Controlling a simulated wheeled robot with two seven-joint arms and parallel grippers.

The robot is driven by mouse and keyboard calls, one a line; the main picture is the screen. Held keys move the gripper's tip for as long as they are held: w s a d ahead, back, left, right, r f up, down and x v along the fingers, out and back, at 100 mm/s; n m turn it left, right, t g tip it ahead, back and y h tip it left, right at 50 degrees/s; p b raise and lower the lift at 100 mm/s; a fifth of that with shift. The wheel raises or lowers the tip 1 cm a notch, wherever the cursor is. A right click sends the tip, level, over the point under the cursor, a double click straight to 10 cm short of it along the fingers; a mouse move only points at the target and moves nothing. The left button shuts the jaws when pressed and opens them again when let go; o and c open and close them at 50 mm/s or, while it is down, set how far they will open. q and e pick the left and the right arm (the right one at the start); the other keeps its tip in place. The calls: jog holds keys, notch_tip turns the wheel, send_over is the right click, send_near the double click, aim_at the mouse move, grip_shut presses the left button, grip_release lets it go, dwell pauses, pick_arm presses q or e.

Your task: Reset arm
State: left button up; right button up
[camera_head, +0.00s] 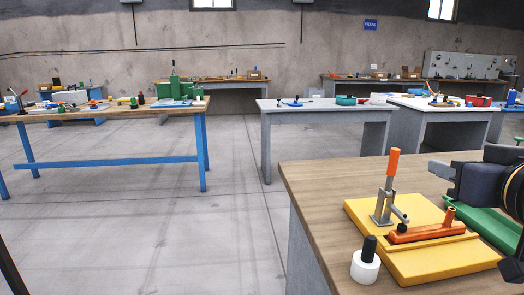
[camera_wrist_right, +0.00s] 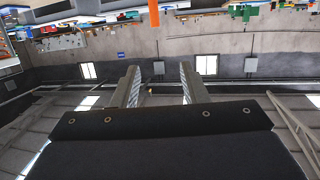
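My right gripper (camera_head: 440,167) comes in from the right edge of the head view, above the near wooden table. In the right wrist view its two grey fingers stand apart with nothing between them (camera_wrist_right: 160,78), so it is open and empty. On the table a yellow base plate (camera_head: 440,261) carries a toggle clamp with an upright orange handle (camera_head: 392,166) and an orange-red tool (camera_head: 432,232) lying across it. A white cylinder with a black top (camera_head: 366,263) stands at the plate's front left. My left gripper is not in view.
A green tray (camera_head: 486,224) lies behind the plate, partly under my right arm. The near wooden table's (camera_head: 309,184) left strip is bare. Other workbenches stand farther back, including a blue-legged one (camera_head: 130,111) at left and a grey one (camera_head: 330,112) in the middle. Open floor lies between.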

jog(key=s+a+f+g+y+b, duration=0.25)
jog(key=s+a+f, duration=0.2)
jog(key=f, duration=1.05)
jog(key=s+a+f+g+y+b, duration=0.1)
jog(key=s+a+f+g+b, duration=0.3)
jog(key=f, duration=1.1)
jog(key=s+a+f+g+y+b, duration=0.2)
jog(key=s+f+g+b, duration=0.3)
jog(key=f, duration=0.9)
notch_tip(320, 180, up, 30)
jog(key=t+p, duration=0.1)
jog(key=p, duration=3)
jog(key=shift+s+f+t, duration=0.15)
jog(key=shift+s+t, duration=0.1)
jog(key=shift+t, duration=0.1)
jog(key=shift+a, duration=0.1)
jog(key=shift+m, duration=0.3)
